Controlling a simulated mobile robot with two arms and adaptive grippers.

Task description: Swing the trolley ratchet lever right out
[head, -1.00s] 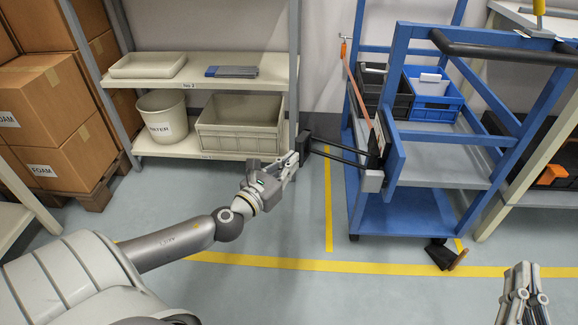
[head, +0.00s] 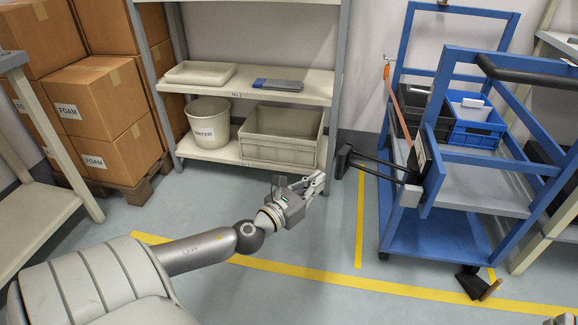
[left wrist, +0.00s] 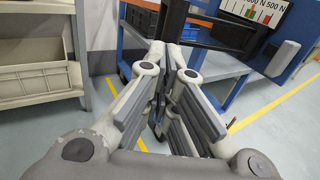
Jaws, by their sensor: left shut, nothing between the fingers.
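The blue trolley (head: 436,238) stands at the right in the head view. Its ratchet lever, a black handle (head: 343,161) on two dark rods, sticks out to the left from the trolley's near left corner post. A plate with a force scale sits by its root; it shows in the left wrist view (left wrist: 258,14). My left gripper (head: 320,181) is shut and empty, just left of and below the handle, with a small gap seen. In the left wrist view the dark lever (left wrist: 222,36) lies beyond the closed fingers (left wrist: 165,75). Only a tip of my right gripper (head: 564,320) shows.
A shelf rack (head: 235,82) with a grey bin (head: 282,140) and a white bucket (head: 208,122) stands behind my left arm. Stacked boxes (head: 100,115) are at the left. A dark wedge-like piece (head: 472,283) lies at the trolley's foot.

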